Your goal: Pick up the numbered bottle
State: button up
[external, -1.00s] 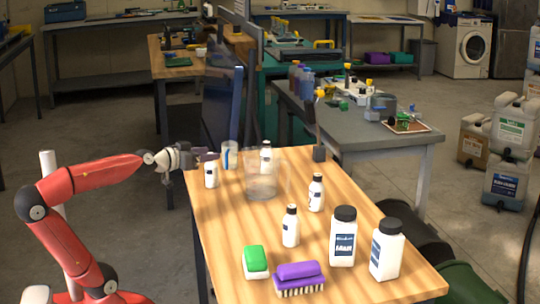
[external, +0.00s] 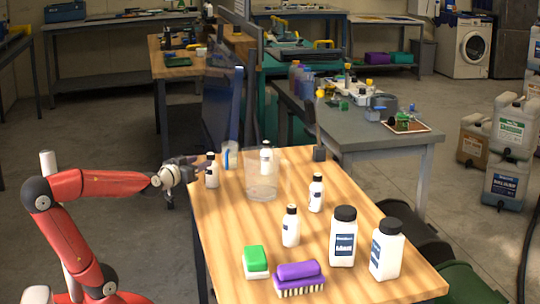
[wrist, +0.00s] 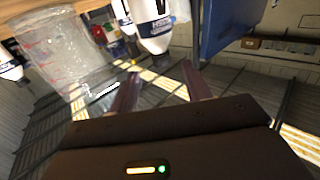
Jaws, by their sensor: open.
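Several small white bottles with dark caps stand on the wooden table (external: 240,225). One bottle (external: 212,174) is at the left edge, others are farther back (external: 266,160), at centre right (external: 316,194) and nearer the front (external: 291,230). No number is readable, so I cannot tell which is the numbered one. My gripper (external: 197,160) is by the left-edge bottle, near its cap height. In the wrist view, my open gripper (wrist: 160,88) has nothing between its fingers. A white bottle with a dark label (wrist: 152,25) shows beyond the fingertips.
A clear container (external: 261,182) stands right of the left-edge bottle, with a cup with a blue stripe (external: 231,155) behind. Two large white bottles (external: 343,240) (external: 386,252), a green-and-white block (external: 255,262) and a purple brush (external: 298,272) occupy the table's front.

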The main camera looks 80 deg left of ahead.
aim_at(211, 158)
jog(key=x, duration=0.6)
jog(key=shift+w+a+f+b, duration=0.25)
jog(key=shift+b, duration=0.15)
grip_shut()
